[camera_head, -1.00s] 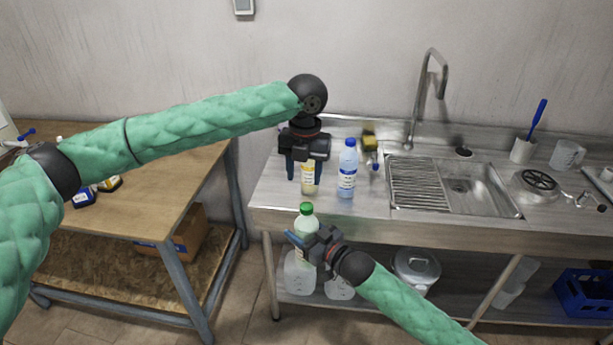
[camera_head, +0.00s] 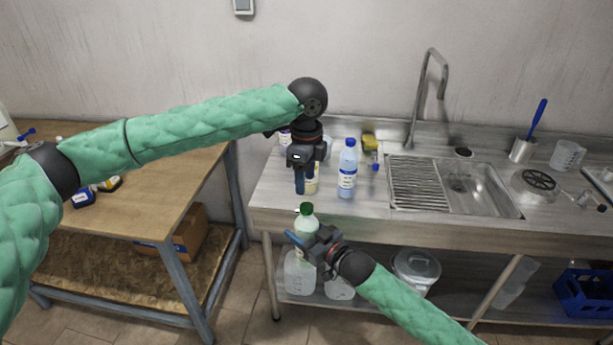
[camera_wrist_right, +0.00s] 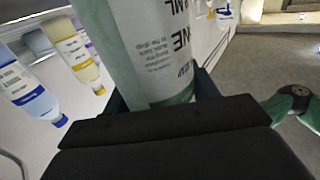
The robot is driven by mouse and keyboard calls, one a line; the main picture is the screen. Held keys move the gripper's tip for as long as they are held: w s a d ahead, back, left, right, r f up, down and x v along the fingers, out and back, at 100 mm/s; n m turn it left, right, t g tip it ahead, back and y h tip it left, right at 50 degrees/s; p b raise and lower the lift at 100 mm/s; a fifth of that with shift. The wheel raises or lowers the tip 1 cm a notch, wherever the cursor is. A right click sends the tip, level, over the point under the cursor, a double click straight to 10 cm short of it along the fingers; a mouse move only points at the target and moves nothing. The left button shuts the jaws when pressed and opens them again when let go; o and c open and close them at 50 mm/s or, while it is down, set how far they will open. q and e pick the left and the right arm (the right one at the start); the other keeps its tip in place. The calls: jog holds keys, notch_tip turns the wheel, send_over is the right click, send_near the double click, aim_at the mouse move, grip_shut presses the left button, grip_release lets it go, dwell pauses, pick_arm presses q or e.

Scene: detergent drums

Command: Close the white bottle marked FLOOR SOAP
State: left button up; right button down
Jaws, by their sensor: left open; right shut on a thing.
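My right gripper (camera_head: 312,245) is shut on a pale bottle with a green cap (camera_head: 306,209), held upright in front of the counter edge. In the right wrist view this held bottle (camera_wrist_right: 150,45) has a whitish label with partly visible letters ending in "NE"; I cannot read FLOOR SOAP on it. The cap sits on its top; how tight it is I cannot tell. My left gripper (camera_head: 304,183) is open and empty, pointing down, with its fingertips just above the green cap in the picture. I cannot tell whether they touch it. No bottle shows a readable FLOOR SOAP marking.
A blue bottle (camera_head: 347,168) stands on the steel counter (camera_head: 268,198). A yellowish bottle (camera_head: 313,183) is partly hidden behind my left gripper; it also shows in the right wrist view (camera_wrist_right: 75,52). A sink (camera_head: 470,185) lies to the right, a wooden table (camera_head: 150,195) to the left.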

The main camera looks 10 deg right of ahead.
aim_at(307, 206)
pick_arm(q)
jog(key=n, duration=0.8)
jog(key=shift+d+n, duration=0.1)
jog(key=shift+n, duration=0.2)
jog(key=n, duration=0.7)
jog(key=shift+f, duration=0.1)
jog(key=shift+s+f, duration=0.1)
jog(key=shift+f, duration=3.8)
jog(key=shift+c, duration=0.4)
